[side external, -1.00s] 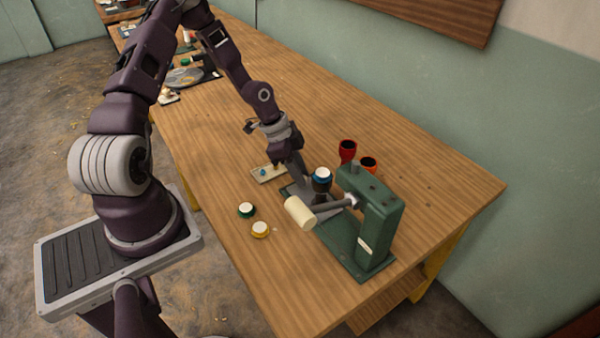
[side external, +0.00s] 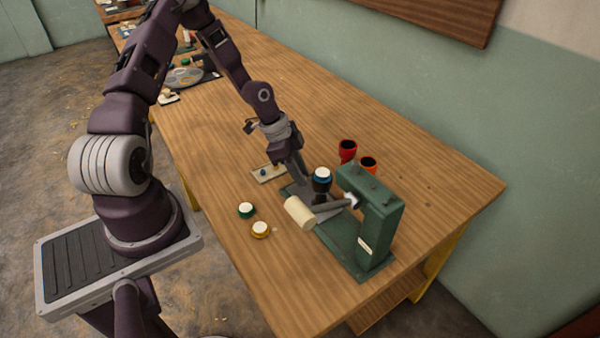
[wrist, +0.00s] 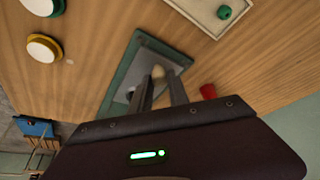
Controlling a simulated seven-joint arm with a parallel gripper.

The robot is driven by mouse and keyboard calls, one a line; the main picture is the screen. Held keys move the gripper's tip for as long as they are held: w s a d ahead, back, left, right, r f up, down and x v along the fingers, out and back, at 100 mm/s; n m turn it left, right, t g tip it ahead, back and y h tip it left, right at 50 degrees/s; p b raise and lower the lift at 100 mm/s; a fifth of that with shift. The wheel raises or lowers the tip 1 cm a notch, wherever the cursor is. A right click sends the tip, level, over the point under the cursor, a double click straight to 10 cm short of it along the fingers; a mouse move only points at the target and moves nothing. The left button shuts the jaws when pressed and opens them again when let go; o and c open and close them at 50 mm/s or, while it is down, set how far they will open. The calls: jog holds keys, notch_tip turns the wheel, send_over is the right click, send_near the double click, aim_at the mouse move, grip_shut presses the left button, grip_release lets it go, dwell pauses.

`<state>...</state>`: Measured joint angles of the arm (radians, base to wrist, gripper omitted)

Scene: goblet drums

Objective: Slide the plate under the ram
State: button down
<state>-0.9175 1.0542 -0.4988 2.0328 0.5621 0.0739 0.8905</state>
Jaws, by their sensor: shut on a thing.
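The green press (side external: 378,225) stands at the right, with its pale ram (side external: 351,201) under the head. A dark blue goblet drum with a white top (side external: 322,178) stands upright left of the ram, apart from it. The grey plate (wrist: 150,52) lies on the press's green base (wrist: 121,73) in the wrist view. My gripper (wrist: 160,78) points down at the plate and is shut on its small cream knob (wrist: 158,72). In the side view my gripper (side external: 302,184) is left of the drum, its tips partly hidden.
A lever with a cream handle (side external: 299,212) sticks out in front of the press. Red (side external: 347,151) and orange (side external: 368,164) goblets stand behind. A shallow tray (side external: 268,174) lies beyond my gripper.

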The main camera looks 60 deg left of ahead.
aim_at(315, 180)
dwell(0.4)
jog(key=d, duration=1)
jog(key=c, duration=1.3)
grip_release()
jog(key=shift+d, duration=0.1)
jog(key=shift+a+r, duration=0.2)
jog(key=v, duration=0.6)
jog(key=shift+s+r, duration=0.2)
jog(key=shift+r, duration=0.15)
